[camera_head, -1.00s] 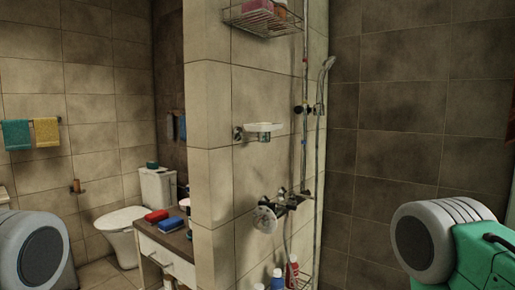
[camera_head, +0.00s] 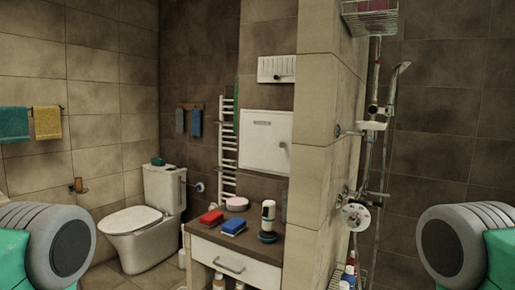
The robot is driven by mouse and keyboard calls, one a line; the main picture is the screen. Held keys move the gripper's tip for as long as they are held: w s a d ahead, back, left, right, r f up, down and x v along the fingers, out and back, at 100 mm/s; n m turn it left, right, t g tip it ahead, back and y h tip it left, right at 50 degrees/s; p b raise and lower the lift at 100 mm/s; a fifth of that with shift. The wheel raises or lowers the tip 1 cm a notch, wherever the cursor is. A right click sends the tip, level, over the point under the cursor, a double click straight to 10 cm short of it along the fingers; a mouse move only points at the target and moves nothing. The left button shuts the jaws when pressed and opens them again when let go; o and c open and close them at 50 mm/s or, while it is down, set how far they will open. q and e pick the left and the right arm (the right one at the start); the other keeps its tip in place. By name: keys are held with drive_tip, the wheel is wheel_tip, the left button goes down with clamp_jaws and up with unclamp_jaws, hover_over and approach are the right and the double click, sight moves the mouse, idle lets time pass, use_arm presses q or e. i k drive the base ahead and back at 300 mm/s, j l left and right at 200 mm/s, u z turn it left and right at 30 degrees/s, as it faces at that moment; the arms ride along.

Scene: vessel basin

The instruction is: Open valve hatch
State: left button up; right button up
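A white square hatch (camera_head: 265,141) is set in the dark tiled wall above the vanity, and it looks shut. A small handle or latch shows near its right edge. Above it is a smaller white panel (camera_head: 277,69) with slots and a dark knob. I cannot tell which of the two is the valve hatch. Both are some way off, beyond the vanity. My grey and green arm parts show at the lower left and lower right edges, but neither gripper is in view.
A vanity (camera_head: 236,262) with a red box (camera_head: 211,218), a blue box (camera_head: 233,226) and a dispenser stands below the hatch. A toilet (camera_head: 142,222) is at left. A tiled partition (camera_head: 318,130) with shower fittings is at right. A white towel rail (camera_head: 227,150) is beside the hatch.

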sight(266, 137)
drive_tip(key=i+j+z, duration=0.1)
drive_tip(key=i+j, duration=0.8)
